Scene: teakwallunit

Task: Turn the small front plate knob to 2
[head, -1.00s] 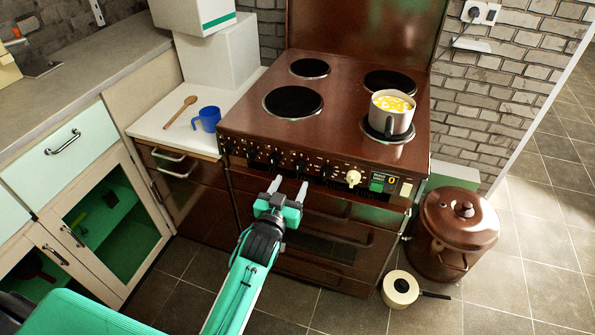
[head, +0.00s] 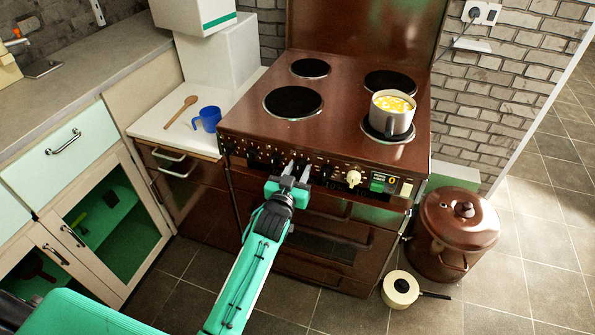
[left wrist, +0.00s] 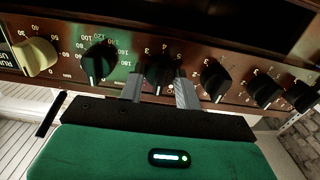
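The brown cooker's control panel holds a row of black knobs and one cream knob (head: 353,178). In the left wrist view the cream knob (left wrist: 38,56) is at the left. One black knob (left wrist: 160,73), with a numbered scale around it, is between the fingers of my left gripper (left wrist: 160,92). The fingers are apart, one on each side of it; contact is unclear. In the head view the left gripper (head: 297,168) is at the panel and hides part of that knob. The knob's exact setting is not readable. The small front plate (head: 371,131) is under a pot. My right gripper is out of view.
Neighbouring black knobs (left wrist: 98,63) and (left wrist: 216,80) flank the gripper closely. The white pot (head: 390,120) with yellow contents stands on the front right plate. An oven door handle (head: 325,230) is below the panel. A copper bin (head: 460,225) and cream pan (head: 400,289) are on the floor.

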